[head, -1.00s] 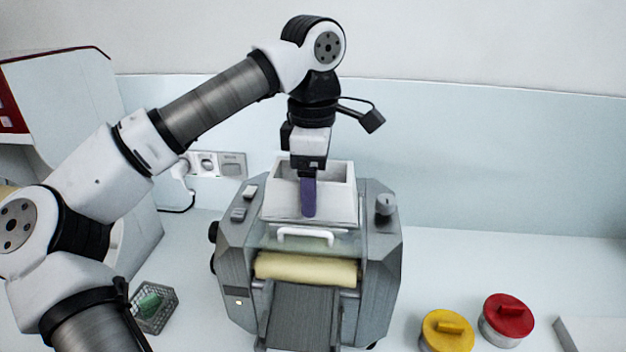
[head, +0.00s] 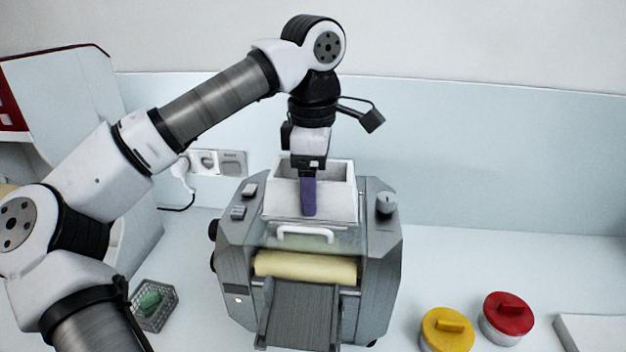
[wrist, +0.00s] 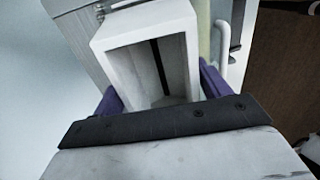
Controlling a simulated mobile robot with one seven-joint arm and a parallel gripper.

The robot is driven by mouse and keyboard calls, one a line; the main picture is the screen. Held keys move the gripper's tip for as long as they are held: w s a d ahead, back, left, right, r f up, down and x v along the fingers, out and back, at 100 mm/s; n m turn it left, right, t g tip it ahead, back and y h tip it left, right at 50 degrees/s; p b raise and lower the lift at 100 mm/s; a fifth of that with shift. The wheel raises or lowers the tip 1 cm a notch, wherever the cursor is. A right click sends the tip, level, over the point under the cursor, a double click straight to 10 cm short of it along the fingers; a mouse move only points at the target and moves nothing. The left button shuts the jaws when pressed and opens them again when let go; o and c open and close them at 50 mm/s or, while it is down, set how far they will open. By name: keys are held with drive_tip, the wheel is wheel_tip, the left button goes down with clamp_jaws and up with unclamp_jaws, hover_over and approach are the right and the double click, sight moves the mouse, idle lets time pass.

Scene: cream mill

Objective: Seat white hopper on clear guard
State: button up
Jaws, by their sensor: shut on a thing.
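The white hopper (head: 340,207) is an open-topped box at the top of the grey mill, above the clear guard (head: 345,240) with its white handle. It looks upright and level; whether its base touches the guard is hidden. My gripper (head: 308,196) reaches down from above, with a purple finger in front of the hopper's near wall. In the wrist view the hopper (wrist: 150,30) lies between the two purple fingers, and my gripper (wrist: 160,92) is shut on it. A dark slot shows inside the hopper. The fingertips are partly hidden in the wrist view.
The mill (head: 375,270) has a cream roller (head: 305,267) and a grey chute at its front. A yellow-lidded jar (head: 447,330) and a red-lidded jar (head: 507,318) stand to the right. A small basket (head: 155,305) with a green thing sits left. The counter at back right is clear.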

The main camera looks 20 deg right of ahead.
drive_tip(key=shift+f, duration=0.15)
drive_tip(key=o, duration=1.1)
wheel_tip(320, 180, up, 12)
drive_tip(key=shift+r, duration=0.1)
